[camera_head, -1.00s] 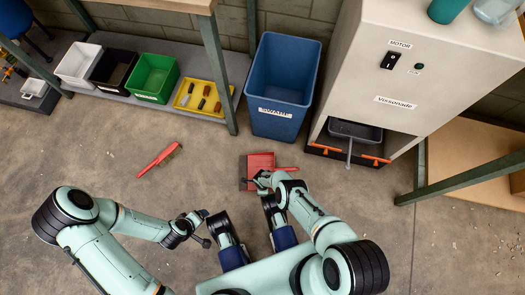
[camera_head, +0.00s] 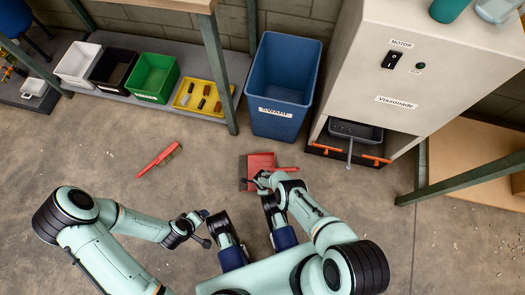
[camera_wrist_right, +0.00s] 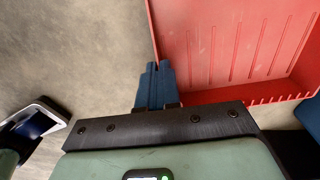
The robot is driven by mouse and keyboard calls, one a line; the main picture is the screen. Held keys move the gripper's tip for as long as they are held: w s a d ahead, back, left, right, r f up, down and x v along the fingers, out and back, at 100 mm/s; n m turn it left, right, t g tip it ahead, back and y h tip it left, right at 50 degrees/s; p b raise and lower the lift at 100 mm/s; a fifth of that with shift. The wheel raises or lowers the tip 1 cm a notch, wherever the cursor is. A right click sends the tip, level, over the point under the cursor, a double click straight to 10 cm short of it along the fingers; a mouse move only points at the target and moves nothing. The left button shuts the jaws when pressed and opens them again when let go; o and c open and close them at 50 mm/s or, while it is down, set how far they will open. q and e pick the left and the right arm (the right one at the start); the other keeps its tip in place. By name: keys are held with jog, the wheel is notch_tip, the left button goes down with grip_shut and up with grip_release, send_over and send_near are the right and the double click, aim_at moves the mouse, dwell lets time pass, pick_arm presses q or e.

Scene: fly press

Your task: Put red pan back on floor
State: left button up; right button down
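The red pan (camera_head: 262,161) is a dustpan with a dark strip at its left end and a red handle pointing right. It is in front of the blue bin, at or just above the floor; I cannot tell whether it touches. My right gripper (camera_head: 263,180) is at its near side. In the right wrist view the blue fingers (camera_wrist_right: 156,84) are close together, with the side wall of the red pan (camera_wrist_right: 230,45) running in between them. My left gripper (camera_head: 206,228) is open and empty, away to the left.
A red brush (camera_head: 159,161) lies on the floor to the left. The blue bin (camera_head: 282,85) and the grey press cabinet (camera_head: 400,80) stand behind. Green, yellow, black and white boxes line the low shelf (camera_head: 200,120). The floor between brush and pan is clear.

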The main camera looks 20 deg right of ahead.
jog(key=shift+f+b, duration=0.3)
jog(key=shift+f, duration=0.05)
dwell(0.5)
dwell(0.5)
jog(key=c, duration=1.3)
grip_release()
jog(key=shift+o, duration=0.2)
jog(key=shift+s, duration=0.1)
